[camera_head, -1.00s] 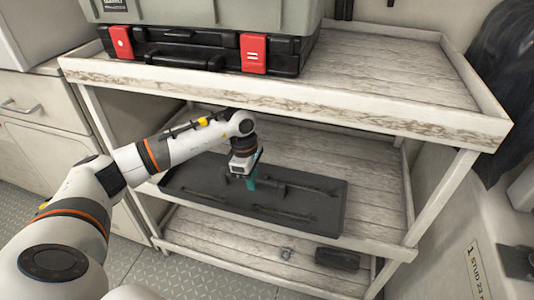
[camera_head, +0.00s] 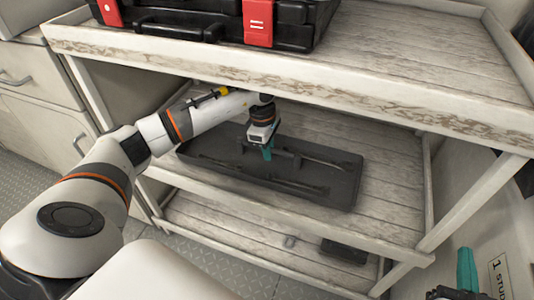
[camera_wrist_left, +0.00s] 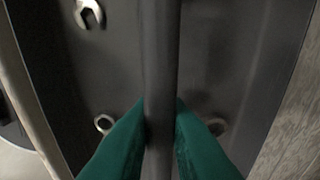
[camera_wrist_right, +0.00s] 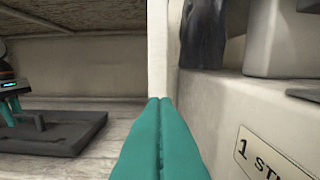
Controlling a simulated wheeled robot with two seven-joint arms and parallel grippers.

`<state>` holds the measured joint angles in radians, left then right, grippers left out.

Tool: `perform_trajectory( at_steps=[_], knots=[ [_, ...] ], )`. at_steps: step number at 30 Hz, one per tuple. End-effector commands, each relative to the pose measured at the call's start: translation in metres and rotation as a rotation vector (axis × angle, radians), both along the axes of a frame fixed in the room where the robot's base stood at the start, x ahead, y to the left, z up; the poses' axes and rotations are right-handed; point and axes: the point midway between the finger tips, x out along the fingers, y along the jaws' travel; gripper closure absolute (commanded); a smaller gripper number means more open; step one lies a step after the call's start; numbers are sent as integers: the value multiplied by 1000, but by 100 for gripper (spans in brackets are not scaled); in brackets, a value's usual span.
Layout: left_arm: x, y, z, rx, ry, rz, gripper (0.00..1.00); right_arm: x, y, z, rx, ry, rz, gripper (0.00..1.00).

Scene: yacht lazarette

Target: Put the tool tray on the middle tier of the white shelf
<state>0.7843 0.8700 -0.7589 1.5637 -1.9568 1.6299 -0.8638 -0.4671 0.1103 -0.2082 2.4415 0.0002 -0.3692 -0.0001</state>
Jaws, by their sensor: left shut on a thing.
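The dark tool tray (camera_head: 300,190) is over the middle tier (camera_head: 395,205) of the white shelf, behind its front rim. Whether its base fully touches the boards is hard to tell. My left gripper (camera_head: 267,153) reaches in under the top tier and is shut on the tray's bar handle (camera_wrist_left: 161,50). A wrench (camera_wrist_left: 88,12) and ring-shaped tool ends lie in the tray in the left wrist view. My right gripper (camera_wrist_right: 160,110) is shut and empty, outside the shelf's right side. The tray also shows in the right wrist view (camera_wrist_right: 65,140).
The top tier (camera_head: 400,60) hangs close above my left arm and carries a black case with red latches (camera_head: 258,20). A white corner post (camera_head: 475,200) stands at the right. A dark block (camera_head: 343,250) lies on the bottom tier. Bare boards lie right of the tray.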

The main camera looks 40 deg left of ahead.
Motion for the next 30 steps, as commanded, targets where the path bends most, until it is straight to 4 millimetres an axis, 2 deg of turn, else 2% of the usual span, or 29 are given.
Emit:
perform_trajectory(
  at_steps=[6,18,19,23,30],
  knots=[
    [1,-1,-7,-1,-3,-2,100,0,3,21,35,-134,8,100],
    [1,-1,-8,0,-2,-2,100,-1,4,25,42,-159,9,100],
    [1,-1,-10,1,0,-2,84,-1,4,26,44,-165,10,100],
    [1,-1,-9,1,0,-2,64,-1,4,26,43,-163,10,100],
    [1,-1,-9,1,0,-2,64,-1,4,26,43,-163,9,100]
  ],
)
